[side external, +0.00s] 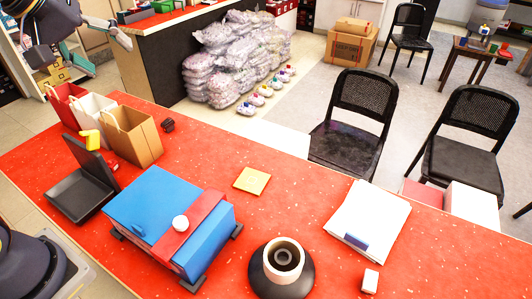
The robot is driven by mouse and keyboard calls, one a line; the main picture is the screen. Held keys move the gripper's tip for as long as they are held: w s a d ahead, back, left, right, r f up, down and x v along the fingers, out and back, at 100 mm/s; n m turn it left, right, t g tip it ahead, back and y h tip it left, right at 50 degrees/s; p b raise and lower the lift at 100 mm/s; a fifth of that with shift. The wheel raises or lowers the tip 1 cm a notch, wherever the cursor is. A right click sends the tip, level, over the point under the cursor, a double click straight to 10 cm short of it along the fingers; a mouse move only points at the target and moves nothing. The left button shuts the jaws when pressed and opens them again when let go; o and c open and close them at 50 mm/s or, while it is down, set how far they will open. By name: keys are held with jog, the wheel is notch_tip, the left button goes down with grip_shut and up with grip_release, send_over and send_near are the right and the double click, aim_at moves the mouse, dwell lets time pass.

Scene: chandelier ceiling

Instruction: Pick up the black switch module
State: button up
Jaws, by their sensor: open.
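My gripper (110,60) is at the upper left of the side view, raised above the counter's far left end. Its two grey fingers are spread apart with nothing between them.
Paper bags (133,138), a black open device (82,192), a blue box with a red band (160,215), a black-based round fixture (281,276) and white papers (368,222) stand on the red counter (310,205). A yellow square (252,180) lies mid-counter, with free surface around it.

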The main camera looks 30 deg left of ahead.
jog(key=w+a+n, duration=0.4)
jog(key=w, duration=0.4)
jog(key=n+g+y, duration=0.4)
jog(key=g, duration=0.1)
send_over(167, 121)
jog(key=s+d, duration=0.2)
jog(key=d, duration=0.5)
notch_tip(167, 121, down, 25)
jog(key=x, duration=1)
jog(key=shift+s+a+r, duration=0.1)
jog(key=shift+s+a, duration=0.1)
jog(key=shift+s, duration=0.05)
jog(key=shift+a+x, duration=0.2)
jog(key=shift+x, duration=1.3)
jog(key=shift+a+x, duration=0.2)
jog(key=shift+x, duration=1.3)
jog(key=shift+s+r, duration=0.15)
jog(key=shift+r, duration=0.05)
jog(key=c, duration=1.2)
